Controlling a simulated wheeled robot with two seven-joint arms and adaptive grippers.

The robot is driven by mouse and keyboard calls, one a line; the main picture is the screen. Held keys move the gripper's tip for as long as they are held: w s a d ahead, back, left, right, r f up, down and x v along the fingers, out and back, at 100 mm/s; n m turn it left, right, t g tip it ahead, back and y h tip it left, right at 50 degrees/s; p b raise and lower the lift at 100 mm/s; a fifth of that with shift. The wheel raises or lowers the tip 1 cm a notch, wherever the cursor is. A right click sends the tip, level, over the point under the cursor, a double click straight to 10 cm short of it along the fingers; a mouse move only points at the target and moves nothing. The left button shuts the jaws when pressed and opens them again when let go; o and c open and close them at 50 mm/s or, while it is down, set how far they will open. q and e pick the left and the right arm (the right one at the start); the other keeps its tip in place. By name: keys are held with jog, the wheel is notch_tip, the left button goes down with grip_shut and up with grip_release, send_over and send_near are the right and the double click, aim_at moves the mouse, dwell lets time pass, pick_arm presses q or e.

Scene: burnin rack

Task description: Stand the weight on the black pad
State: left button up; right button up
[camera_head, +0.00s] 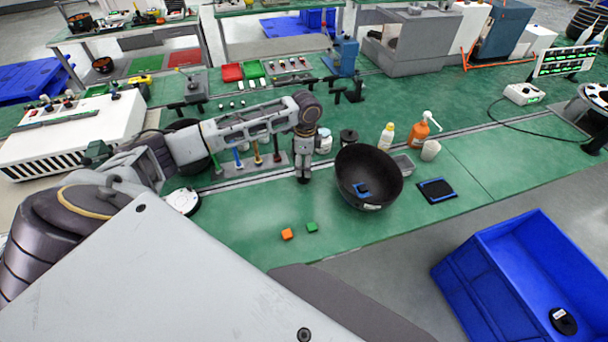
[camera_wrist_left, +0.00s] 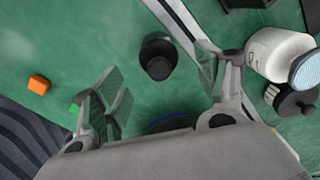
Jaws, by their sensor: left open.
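A small black cylinder, which looks like the weight (camera_wrist_left: 158,57), stands upright on the green table in the left wrist view. In the head view it is mostly hidden under my left gripper (camera_head: 303,176). My left gripper (camera_wrist_left: 162,88) points down and is open, with the weight showing in the gap between its fingers. No finger visibly touches it, and the height gap is hard to judge. The black pad (camera_head: 437,189), with a blue edge, lies flat and bare to the right of the dark bowl. My right gripper is not in view.
The large dark bowl (camera_head: 368,178), holding something blue, stands between weight and pad. A white bottle (camera_wrist_left: 280,52) and black jar (camera_wrist_left: 290,100) stand close by. An orange cube (camera_head: 287,234) and green cube (camera_head: 312,227) lie nearer me. A blue crate (camera_head: 480,285) is at lower right.

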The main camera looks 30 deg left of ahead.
pick_arm(q)
jog(key=shift+f, duration=0.5)
jog(key=shift+f, duration=0.15)
jog(key=shift+a+f+p, duration=0.15)
jog(key=shift+a+f, duration=0.05)
jog(key=shift+f, duration=1.05)
jog(key=shift+a+f+p, duration=0.15)
jog(key=shift+f, duration=1.1)
jog(key=shift+c, duration=0.5)
jog(key=shift+r, duration=0.1)
grip_shut()
